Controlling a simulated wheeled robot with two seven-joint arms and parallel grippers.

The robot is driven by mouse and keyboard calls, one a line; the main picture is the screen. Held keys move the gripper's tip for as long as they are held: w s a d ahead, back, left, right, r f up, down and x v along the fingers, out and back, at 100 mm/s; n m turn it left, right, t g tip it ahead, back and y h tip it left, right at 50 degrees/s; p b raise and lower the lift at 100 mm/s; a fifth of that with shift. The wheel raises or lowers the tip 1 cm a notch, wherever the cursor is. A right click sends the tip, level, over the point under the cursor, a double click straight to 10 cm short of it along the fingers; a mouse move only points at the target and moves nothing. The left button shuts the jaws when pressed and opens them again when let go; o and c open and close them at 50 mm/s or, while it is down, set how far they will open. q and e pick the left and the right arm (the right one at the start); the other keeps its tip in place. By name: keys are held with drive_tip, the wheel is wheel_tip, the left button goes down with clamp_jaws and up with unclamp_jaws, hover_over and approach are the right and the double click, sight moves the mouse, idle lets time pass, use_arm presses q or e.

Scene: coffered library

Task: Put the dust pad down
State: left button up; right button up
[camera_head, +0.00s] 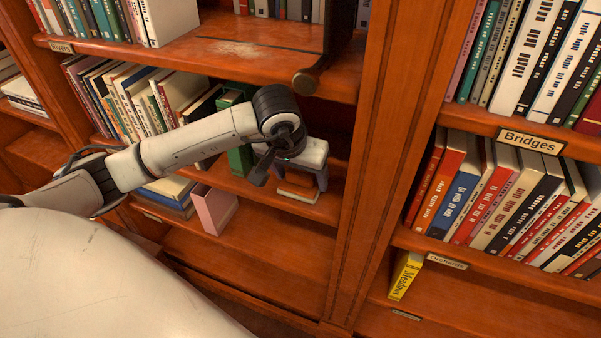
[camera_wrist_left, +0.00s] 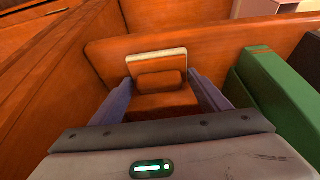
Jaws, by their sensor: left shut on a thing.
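My left gripper (camera_head: 303,182) reaches down over a middle shelf in the left bookcase. Its grey-purple fingers also show in the left wrist view (camera_wrist_left: 160,95). They are shut on the dust pad (camera_head: 298,189), a small orange-brown block with a pale edge. In the left wrist view the pad (camera_wrist_left: 160,80) sits between the fingers, with its rounded brown part nearest and a cream rim behind. The pad is close over the shelf board (camera_head: 260,187). I cannot tell whether its underside touches the board. My right gripper is not in view.
Green books (camera_head: 238,160) stand just left of the gripper, and the bookcase upright (camera_head: 372,170) is to its right. The shelf above (camera_head: 230,50) carries a pale dusty patch and a dark round knob (camera_head: 305,83). A pink box-like thing (camera_head: 213,208) stands lower left.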

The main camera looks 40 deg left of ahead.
use_arm(q)
drive_tip(key=shift+f+b, duration=0.2)
drive_tip(key=shift+b, duration=0.1)
drive_tip(key=o, duration=1)
drive_tip(key=shift+r, duration=0.1)
drive_tip(key=shift+o, duration=0.8)
